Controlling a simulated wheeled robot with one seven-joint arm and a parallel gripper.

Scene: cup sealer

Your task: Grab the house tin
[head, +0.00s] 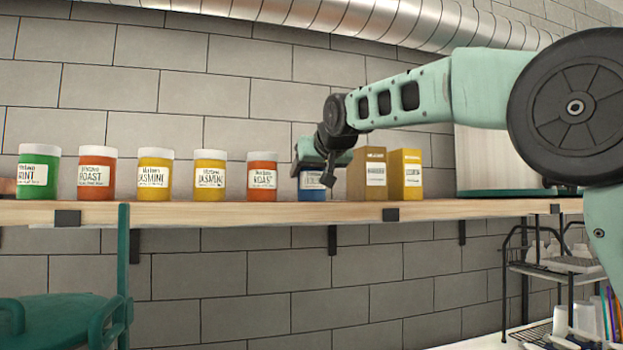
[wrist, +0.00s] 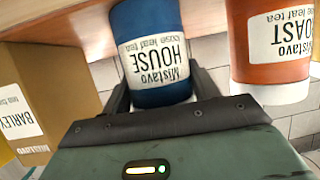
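The house tin is blue with a white "HOUSE" label and stands on the wooden shelf. In the wrist view the tin (wrist: 152,30) appears upside down, between the two dark fingers of my gripper (wrist: 160,95). The fingers lie on either side of its lid end, very close to it; I cannot tell whether both touch. In the head view the tin (head: 312,188) is partly covered by my gripper (head: 328,175), which reaches in from the right.
An orange roast tin (head: 262,177) stands left of the house tin, with several more tins further left. A brown box (head: 367,174) and a yellow box (head: 405,174) stand close on its right. The wooden shelf (head: 230,209) has brackets, and a tiled wall is behind.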

